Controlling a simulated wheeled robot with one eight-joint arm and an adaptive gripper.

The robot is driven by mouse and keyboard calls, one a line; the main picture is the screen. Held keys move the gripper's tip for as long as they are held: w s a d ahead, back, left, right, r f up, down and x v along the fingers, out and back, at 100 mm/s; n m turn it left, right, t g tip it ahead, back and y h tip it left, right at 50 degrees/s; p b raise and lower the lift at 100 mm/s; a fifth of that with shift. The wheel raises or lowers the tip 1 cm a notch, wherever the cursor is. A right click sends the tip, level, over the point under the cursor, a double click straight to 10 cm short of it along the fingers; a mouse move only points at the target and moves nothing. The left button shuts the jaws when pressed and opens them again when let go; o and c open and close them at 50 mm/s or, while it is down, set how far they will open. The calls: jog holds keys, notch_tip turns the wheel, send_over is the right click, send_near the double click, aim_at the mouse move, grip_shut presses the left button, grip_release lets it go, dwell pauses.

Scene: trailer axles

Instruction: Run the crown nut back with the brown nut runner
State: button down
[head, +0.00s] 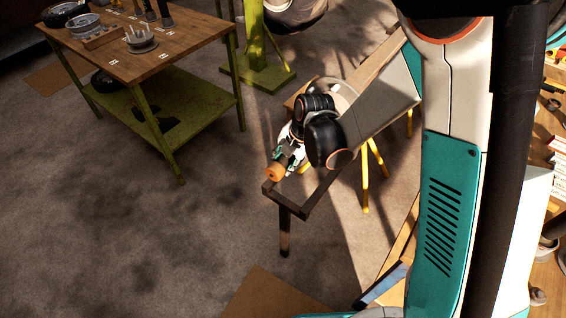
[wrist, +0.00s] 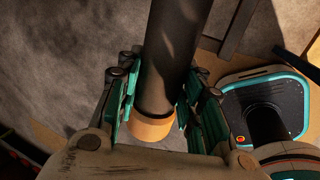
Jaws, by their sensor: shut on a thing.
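My gripper (head: 287,157) is out past the middle of the head view, with its teal fingers around an orange-brown round piece. I take this as the brown nut runner (head: 274,173). In the wrist view my gripper (wrist: 165,108) has a finger on each side of a thick dark cylinder with an orange-brown band at its near end, the nut runner (wrist: 151,129). The dark part runs away toward the top edge of that view. I cannot make out the crown nut in either view.
A dark-edged frame (head: 306,211) with a leg stands close below my gripper. A wooden table with green legs (head: 118,58) carries bowls and tools at upper left. A green stand (head: 258,72) is behind. Open floor (head: 130,240) lies to the left.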

jog(key=shift+w+d, duration=0.8)
jog(key=shift+w, duration=0.2)
jog(key=shift+w+d, duration=0.75)
jog(key=shift+w, duration=0.25)
jog(key=shift+w+d, duration=0.15)
jog(key=shift+w, duration=0.05)
jog(key=shift+s+a+b, duration=0.5)
jog(key=shift+s+b, duration=0.15)
jog(key=shift+s, duration=0.05)
dwell(2.2)
jog(key=shift+s+a, duration=0.2)
jog(key=shift+s, duration=0.05)
